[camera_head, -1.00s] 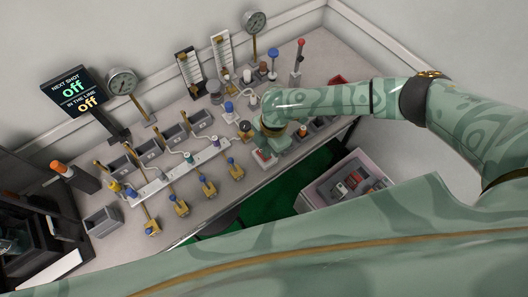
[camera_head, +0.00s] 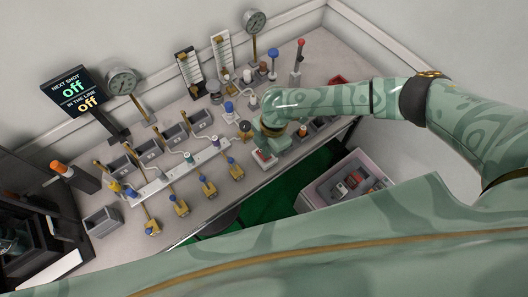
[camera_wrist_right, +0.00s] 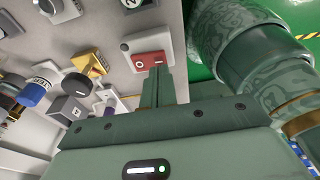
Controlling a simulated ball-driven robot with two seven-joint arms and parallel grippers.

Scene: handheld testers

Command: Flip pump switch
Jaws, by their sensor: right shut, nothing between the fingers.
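The pump switch appears to be the small red rocker (camera_head: 265,155) on a pale box at the bench's front edge. In the right wrist view its red face (camera_wrist_right: 147,60) shows a white ring mark. My right gripper (camera_wrist_right: 157,70) is shut and empty, with its fingertips at the near edge of the red face. I cannot tell whether they touch it. In the head view my right gripper (camera_head: 270,146) is just above and beside the switch and partly hides it. My left gripper is not in view.
Several yellow valves with blue knobs (camera_head: 207,184) stand left of the switch. Round gauges (camera_head: 122,82) and small grey bins (camera_head: 149,149) stand behind them. A pink bin (camera_head: 313,197) with small parts sits below the bench's right end. Green floor lies before the bench.

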